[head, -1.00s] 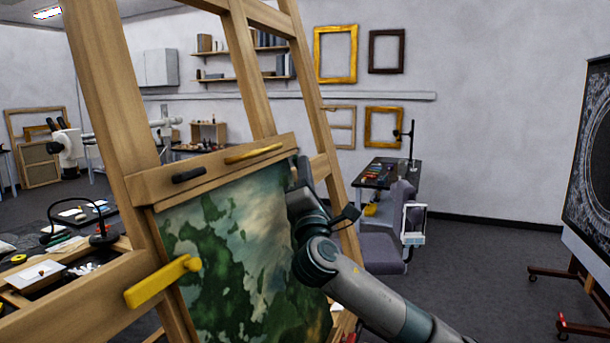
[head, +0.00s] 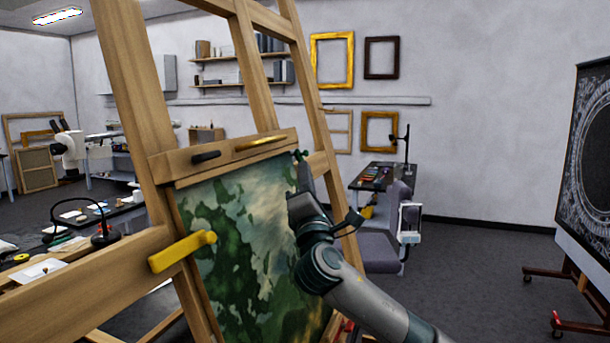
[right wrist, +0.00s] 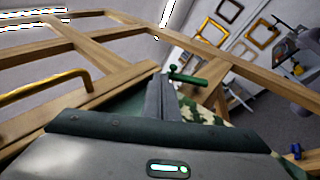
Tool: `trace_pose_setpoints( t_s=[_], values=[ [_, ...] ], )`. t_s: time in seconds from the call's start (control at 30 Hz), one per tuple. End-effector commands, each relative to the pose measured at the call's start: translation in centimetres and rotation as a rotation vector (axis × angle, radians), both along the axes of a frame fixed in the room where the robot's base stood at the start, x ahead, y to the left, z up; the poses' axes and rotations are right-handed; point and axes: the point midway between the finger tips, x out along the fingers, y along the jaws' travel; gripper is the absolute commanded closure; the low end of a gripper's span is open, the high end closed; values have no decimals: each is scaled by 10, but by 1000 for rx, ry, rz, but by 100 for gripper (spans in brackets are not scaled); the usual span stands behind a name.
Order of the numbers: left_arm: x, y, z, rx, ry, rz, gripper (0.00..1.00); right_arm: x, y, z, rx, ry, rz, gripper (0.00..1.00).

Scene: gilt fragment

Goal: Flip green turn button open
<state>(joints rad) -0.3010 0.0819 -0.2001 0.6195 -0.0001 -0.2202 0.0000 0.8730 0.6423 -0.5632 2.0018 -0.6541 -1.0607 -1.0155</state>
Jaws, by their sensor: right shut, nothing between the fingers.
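The green turn button (head: 300,155) sits at the upper right corner of the painting (head: 235,240) on the wooden easel. In the right wrist view the green turn button (right wrist: 188,78) shows as a bar with a small knob, just beyond and to the right of my fingertips. My right gripper (head: 302,172) is shut and empty, with its fingers just below the button in the head view. In the right wrist view the right gripper (right wrist: 161,85) has its fingers together. I cannot tell whether they touch the button. My left gripper is not in view.
A yellow turn button (head: 183,251) is on the painting's left side. A black button (head: 206,157) and a brass handle (head: 260,142) are on the easel's top bar. A blue knob (right wrist: 296,151) shows at the wrist view's right. Easel posts stand close around the arm.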

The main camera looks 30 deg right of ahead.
Motion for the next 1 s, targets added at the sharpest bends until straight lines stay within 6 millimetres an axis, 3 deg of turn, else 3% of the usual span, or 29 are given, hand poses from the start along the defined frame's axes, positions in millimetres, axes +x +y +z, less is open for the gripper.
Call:
trace_pose_setpoints(
  t_s=[0.5, 1.0],
  values=[
    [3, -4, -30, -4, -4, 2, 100, -57, 30, -18, 2, -2, 2, 100],
    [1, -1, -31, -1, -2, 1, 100, -62, 32, -18, 1, -3, 1, 100]
  ],
)
